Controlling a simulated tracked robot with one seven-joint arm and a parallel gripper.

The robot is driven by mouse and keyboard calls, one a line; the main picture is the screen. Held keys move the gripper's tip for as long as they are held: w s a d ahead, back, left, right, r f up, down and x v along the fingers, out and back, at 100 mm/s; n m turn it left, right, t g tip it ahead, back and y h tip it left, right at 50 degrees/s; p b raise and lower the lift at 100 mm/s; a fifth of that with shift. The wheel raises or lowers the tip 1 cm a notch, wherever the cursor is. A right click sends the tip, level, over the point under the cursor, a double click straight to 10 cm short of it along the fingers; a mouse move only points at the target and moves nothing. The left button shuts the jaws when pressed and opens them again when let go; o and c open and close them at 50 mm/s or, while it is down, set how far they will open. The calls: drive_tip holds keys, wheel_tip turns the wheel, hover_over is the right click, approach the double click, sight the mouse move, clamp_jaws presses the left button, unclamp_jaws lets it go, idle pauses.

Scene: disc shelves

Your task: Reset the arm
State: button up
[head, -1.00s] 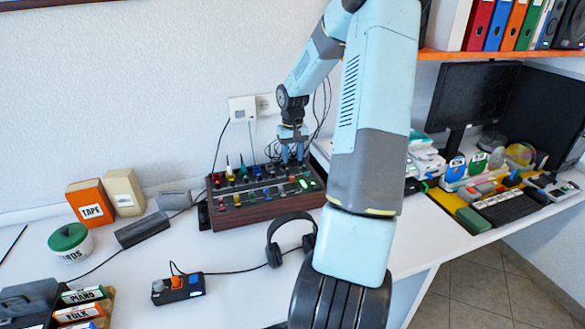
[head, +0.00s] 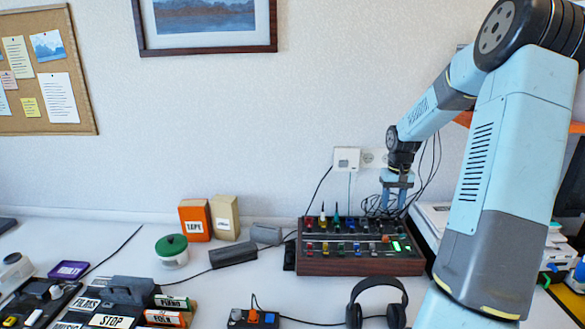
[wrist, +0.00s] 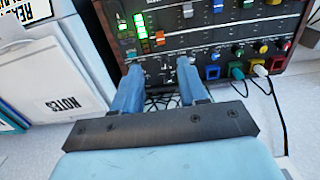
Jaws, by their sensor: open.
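My arm reaches in from the right in the head view, over the white desk. My gripper (head: 393,208) points down at the right part of the wood-sided mixer panel (head: 360,262). In the wrist view my gripper (wrist: 160,82) has its two blue fingers apart with nothing between them, in front of the panel (wrist: 215,42). The panel shows coloured knobs, faders and lit green indicators. I cannot tell whether the fingertips touch the panel.
Black headphones (head: 377,303) lie in front of the panel. A small box with an orange switch (head: 253,318) is beside them. An orange tape box (head: 195,220) and a green-lidded jar (head: 172,250) stand to the left. Cables hang behind my gripper.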

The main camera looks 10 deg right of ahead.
drive_tip(key=s+a+r+n+t+h, duration=0.1)
drive_tip(key=s+a+r, duration=0.4)
drive_tip(key=a+r, duration=0.3)
drive_tip(key=s+a+r+n+t+h, duration=0.1)
drive_tip(key=s+a+r, duration=0.5)
drive_tip(key=a+r, duration=0.15)
drive_tip(key=s+a+r+t+y, duration=0.1)
drive_tip(key=s+a+r, duration=0.1)
drive_tip(key=s+a, duration=0.3)
drive_tip(key=s+a+r+n+t+y, duration=0.1)
drive_tip(key=s+a, duration=0.4)
drive_tip(key=s, duration=0.7)
drive_tip(key=shift+s+r+t, duration=0.4)
drive_tip(key=shift+r+t, duration=0.4)
drive_tip(key=shift+r, duration=0.1)
idle(1.8)
